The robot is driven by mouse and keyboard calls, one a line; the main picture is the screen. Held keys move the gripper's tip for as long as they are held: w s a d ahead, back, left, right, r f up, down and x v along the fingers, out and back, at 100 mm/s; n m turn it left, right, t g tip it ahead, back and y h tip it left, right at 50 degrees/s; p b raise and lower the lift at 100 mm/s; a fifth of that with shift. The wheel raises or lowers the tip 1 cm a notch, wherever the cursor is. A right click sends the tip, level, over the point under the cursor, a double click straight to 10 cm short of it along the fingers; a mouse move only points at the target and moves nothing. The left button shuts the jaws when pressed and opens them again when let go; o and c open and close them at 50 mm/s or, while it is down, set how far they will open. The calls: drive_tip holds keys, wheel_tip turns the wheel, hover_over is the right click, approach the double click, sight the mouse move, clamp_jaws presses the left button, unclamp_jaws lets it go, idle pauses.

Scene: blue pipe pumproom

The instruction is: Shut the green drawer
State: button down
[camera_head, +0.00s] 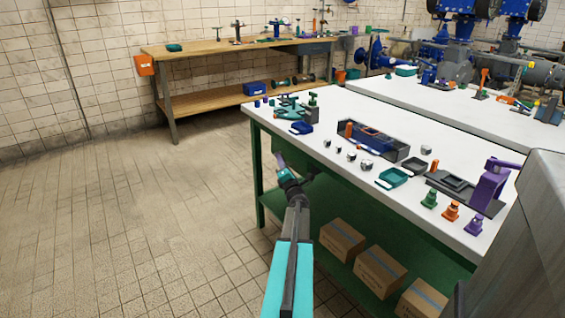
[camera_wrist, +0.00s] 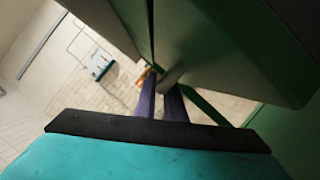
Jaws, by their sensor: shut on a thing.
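In the wrist view, the dark green front of the drawer (camera_wrist: 228,50) fills the upper right, with a narrow seam beside another green panel (camera_wrist: 112,22). A grey rounded bar, seemingly the drawer's handle (camera_wrist: 182,68), runs down from it between my gripper's purple fingers (camera_wrist: 161,98). The fingers are shut on this handle; their tips are partly hidden. In the head view my gripper (camera_head: 280,162) is low at the left side of the white-topped green workbench (camera_head: 300,150), under the tabletop. The drawer itself cannot be made out clearly there, so how far it stands open is unclear.
Bare tiled floor (camera_head: 130,220) lies left of the bench. Cardboard boxes (camera_head: 343,240) stand on its lower shelf. Its top holds a toolbox (camera_head: 375,140), teal trays (camera_head: 392,178) and small parts. A wooden bench (camera_head: 215,47) stands at the back wall.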

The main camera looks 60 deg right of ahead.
drive_tip(key=shift+s+d+r, duration=0.15)
drive_tip(key=shift+s+d, duration=0.1)
drive_tip(key=shift+d, duration=0.1)
drive_tip(key=c, duration=2.1)
unclamp_jaws()
drive_tip(key=shift+s, duration=0.1)
drive_tip(key=shift+v, duration=6.9)
drive_tip(key=shift+a, duration=0.2)
drive_tip(key=shift+w+p, duration=0.25)
drive_tip(key=shift+p, duration=0.05)
